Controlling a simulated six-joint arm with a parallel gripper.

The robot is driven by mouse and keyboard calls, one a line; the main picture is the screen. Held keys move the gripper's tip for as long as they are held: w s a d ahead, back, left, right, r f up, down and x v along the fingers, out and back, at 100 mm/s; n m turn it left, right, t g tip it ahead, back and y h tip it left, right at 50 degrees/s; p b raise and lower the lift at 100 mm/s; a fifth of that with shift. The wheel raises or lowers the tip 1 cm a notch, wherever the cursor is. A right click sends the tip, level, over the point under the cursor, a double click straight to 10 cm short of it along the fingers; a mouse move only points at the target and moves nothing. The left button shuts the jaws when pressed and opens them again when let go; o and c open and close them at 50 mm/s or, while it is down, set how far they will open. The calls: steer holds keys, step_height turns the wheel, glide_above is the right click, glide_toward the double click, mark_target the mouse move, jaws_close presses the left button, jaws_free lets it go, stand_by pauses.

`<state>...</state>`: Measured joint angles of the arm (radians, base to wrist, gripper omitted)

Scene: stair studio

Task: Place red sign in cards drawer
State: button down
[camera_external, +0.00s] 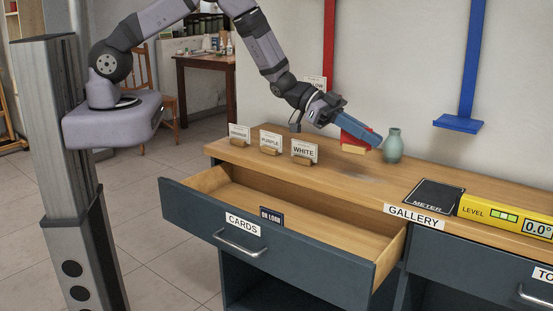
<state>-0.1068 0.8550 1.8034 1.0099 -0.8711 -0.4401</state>
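A red card-like sign (372,138) shows at the back of the wooden counter, above a small wooden block (354,150) that looks like its holder. My gripper (368,140) reaches down to the right and overlaps the red sign in the picture. Its blue finger part hides some of the sign. I cannot tell whether the fingers touch it or are closed on it. The cards drawer (178,199), labelled CARDS, is pulled open at the front. A small dark card (272,217) reading ON LOAN is in it by the front panel; the rest of the visible floor is bare.
White signs in wooden holders, including PURPLE (271,141) and WHITE (304,151), stand left of the gripper. A green vase (393,146) stands close at its right. A black METER pad (435,196) and a yellow level (505,214) lie farther right. A blue wall bracket (458,123) juts out.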

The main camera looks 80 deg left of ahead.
steer(key=w+a+r+n+t+y, duration=0.25)
steer(key=w+a+n+y, duration=0.2)
steer(key=w+a, duration=0.3)
steer(key=shift+s+a+f+n+y+p, duration=0.1)
steer(key=shift+a+f+n+y+p, duration=0.2)
steer(key=shift+a+f+n+y, duration=0.6)
steer(key=shift+a+f+n+y+p, duration=0.15)
steer(key=shift+a+f+y+p, duration=0.2)
steer(key=shift+a+f, duration=1.05)
steer(key=shift+s+a+f+n+y+p, duration=0.15)
steer(key=shift+a+f+n+y, duration=0.5)
steer(key=shift+f, duration=0.9)
steer(key=shift+w+a+f, duration=0.1)
steer(key=shift+f+p, duration=0.6)
steer(key=shift+f, duration=1.35)
steer(key=shift+f, duration=0.25)
steer(key=c, duration=2)
jaws_free()
steer(key=shift+r, duration=0.1)
